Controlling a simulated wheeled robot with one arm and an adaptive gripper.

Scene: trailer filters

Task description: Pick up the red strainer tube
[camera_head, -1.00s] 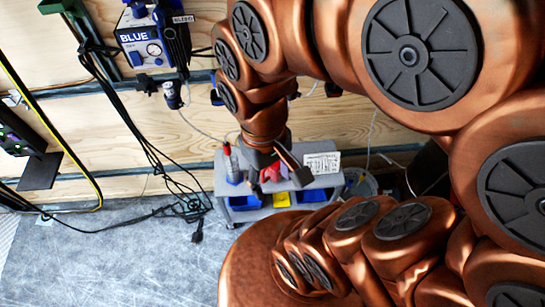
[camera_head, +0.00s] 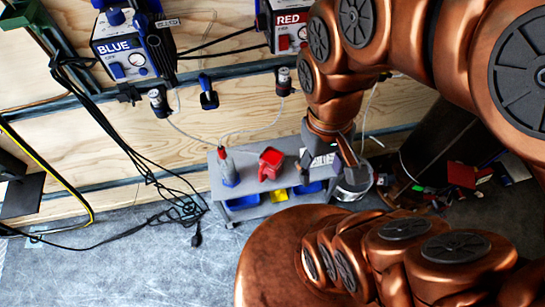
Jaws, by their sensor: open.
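A grey cart (camera_head: 282,209) stands against the wooden wall. On its left part stands an upright clear tube with a blue lower part (camera_head: 228,171) and a red top (camera_head: 221,154). A bright red cup-like thing (camera_head: 270,164) is beside it, in the middle of the cart top. I cannot tell for sure which of the two is the red strainer tube. My gripper (camera_head: 328,160) is open over the cart's right end, right of both and apart from them. It partly hides a white label (camera_head: 320,162).
The BLUE unit (camera_head: 128,55) and the RED unit (camera_head: 289,25) are on the wall, with thin hoses hanging from filter fittings (camera_head: 284,82). Blue and yellow bins (camera_head: 270,203) sit below the cart top. A bucket (camera_head: 353,182) stands right of it.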

